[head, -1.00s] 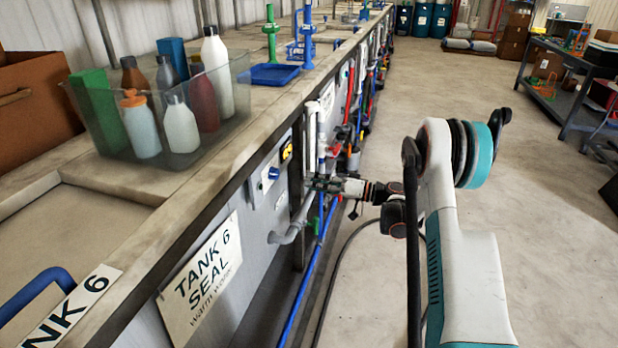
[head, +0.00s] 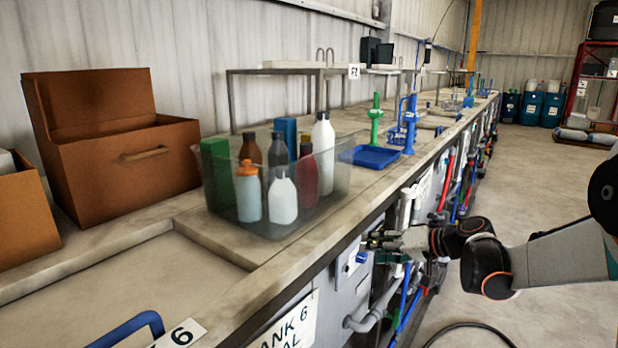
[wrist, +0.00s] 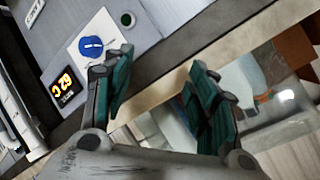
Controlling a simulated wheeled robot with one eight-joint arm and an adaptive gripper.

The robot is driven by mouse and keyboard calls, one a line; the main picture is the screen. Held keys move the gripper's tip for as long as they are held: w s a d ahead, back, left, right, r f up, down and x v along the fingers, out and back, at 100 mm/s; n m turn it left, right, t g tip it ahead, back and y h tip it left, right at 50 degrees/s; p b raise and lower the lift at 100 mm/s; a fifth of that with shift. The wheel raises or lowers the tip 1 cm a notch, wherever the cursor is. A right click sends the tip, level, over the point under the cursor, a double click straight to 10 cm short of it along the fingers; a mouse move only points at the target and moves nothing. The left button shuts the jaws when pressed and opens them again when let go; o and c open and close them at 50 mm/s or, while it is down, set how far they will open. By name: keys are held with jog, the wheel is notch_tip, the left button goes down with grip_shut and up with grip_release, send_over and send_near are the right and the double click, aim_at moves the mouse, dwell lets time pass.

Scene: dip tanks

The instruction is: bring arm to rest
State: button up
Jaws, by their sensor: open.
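My gripper (head: 377,240) is at the counter's front edge in the head view, at the end of my arm, which reaches in from the right. In the wrist view my gripper (wrist: 160,90) shows two dark green fingers spread apart with nothing between them. Past the fingers are the counter's pale edge (wrist: 255,42) and the grey control panel with a blue knob (wrist: 91,46) and a lit display (wrist: 63,86). The fingers look apart from the panel, though the exact gap cannot be told.
A clear bin (head: 335,185) of bottles stands on the counter near the edge, left of my gripper. A blue tray (head: 370,157) and a green stand (head: 375,125) are behind. Pipes and hoses (head: 405,290) run below the gripper. The floor (head: 530,180) at right is open.

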jog(key=s+a+r+h, duration=0.3)
jog(key=s+r, duration=0.1)
jog(key=s, duration=0.5)
jog(key=s+d+f+h, duration=0.2)
jog(key=s+h, duration=0.1)
jog(key=s, duration=0.9)
jog(key=s+d+f+h, duration=0.2)
jog(key=s+f+h, duration=0.1)
jog(key=s, duration=0.9)
jog(key=shift+s+d+g+h+b, duration=0.2)
jog(key=shift+s+g+h+b, duration=0.05)
jog(key=shift+g+h+b, duration=0.2)
